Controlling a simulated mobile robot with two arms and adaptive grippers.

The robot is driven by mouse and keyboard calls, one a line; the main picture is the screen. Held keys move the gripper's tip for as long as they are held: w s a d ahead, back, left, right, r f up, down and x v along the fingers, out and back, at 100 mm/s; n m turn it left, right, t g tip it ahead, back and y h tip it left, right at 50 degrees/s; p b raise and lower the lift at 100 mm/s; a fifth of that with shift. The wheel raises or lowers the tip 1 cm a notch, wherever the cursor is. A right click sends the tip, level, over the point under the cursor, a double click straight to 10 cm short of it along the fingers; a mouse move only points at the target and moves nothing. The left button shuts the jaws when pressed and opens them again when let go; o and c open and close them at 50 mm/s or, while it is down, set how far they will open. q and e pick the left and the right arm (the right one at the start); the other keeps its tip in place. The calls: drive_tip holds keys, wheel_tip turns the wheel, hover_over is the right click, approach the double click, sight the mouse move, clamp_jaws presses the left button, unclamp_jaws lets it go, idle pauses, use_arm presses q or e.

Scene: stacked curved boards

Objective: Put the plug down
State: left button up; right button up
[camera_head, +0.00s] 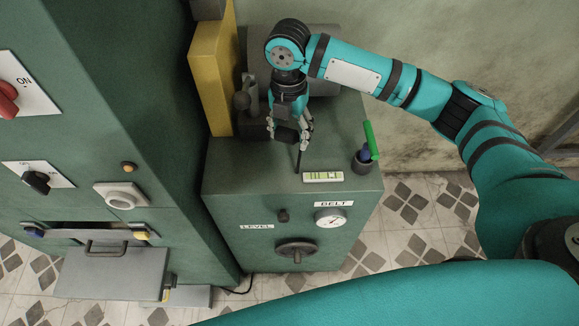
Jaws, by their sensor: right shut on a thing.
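My right gripper (288,136) points down over the top of the green machine cabinet (235,165), toward its back. It is shut on a small dark thing, which I take to be the plug (299,158). A thin dark part of it reaches down toward the cabinet top. The fingers hide most of it, and I cannot tell whether it touches the surface. My left gripper is not in view.
A level vial (323,177) and a dark cup with a green-handled tool (370,145) are on the cabinet top at right. A yellow post (212,75) rises behind at left. A tall green cabinet (110,120) with a red switch (8,100) stands at left.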

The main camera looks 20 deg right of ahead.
sight(290, 162)
drive_tip(key=shift+w+d+n, duration=0.15)
drive_tip(key=shift+w+n, duration=0.1)
drive_tip(key=shift+n, duration=0.15)
drive_tip(key=shift+f, duration=0.3)
wheel_tip(290, 162, down, 9)
drive_tip(key=shift+r, duration=0.1)
drive_tip(key=o, duration=1.2)
drive_tip(key=shift+o, duration=0.2)
wheel_tip(290, 162, up, 12)
drive_tip(key=shift+w, duration=0.15)
